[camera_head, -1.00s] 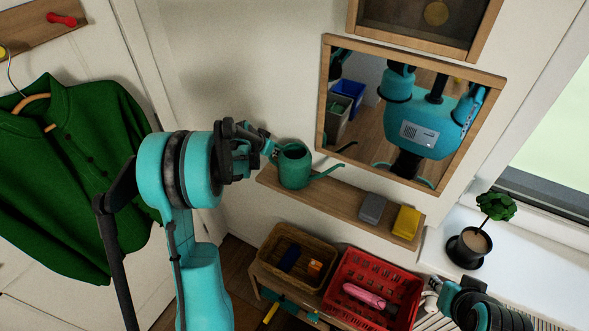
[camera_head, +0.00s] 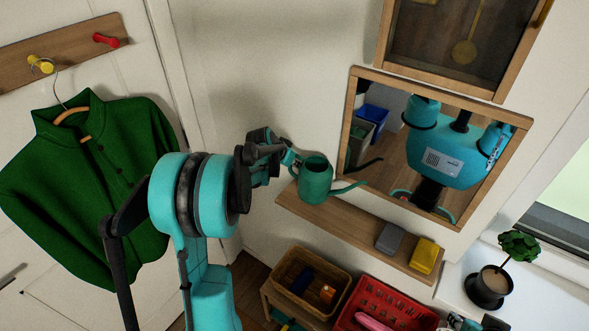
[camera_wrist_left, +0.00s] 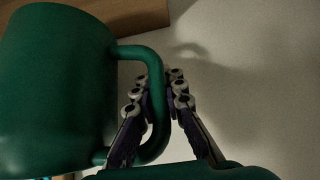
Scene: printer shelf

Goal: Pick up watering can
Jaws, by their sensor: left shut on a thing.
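The green watering can (camera_head: 315,182) is at the left end of the wooden wall shelf (camera_head: 350,226), its spout pointing right. I cannot tell whether its base touches the shelf. My left gripper (camera_head: 291,160) reaches it from the left and is shut on its handle. In the left wrist view the can's body (camera_wrist_left: 55,85) fills the left side, and the fingers (camera_wrist_left: 163,92) close around the looped handle (camera_wrist_left: 157,120). My right gripper (camera_head: 466,322) barely shows at the bottom edge; its fingers are not clear.
A grey box (camera_head: 390,238) and a yellow box (camera_head: 425,257) stand on the shelf's right part. A framed mirror (camera_head: 357,118) hangs just above. Below are a wicker basket (camera_head: 338,300) and a red basket (camera_head: 398,290). A potted plant (camera_head: 488,292) stands at right.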

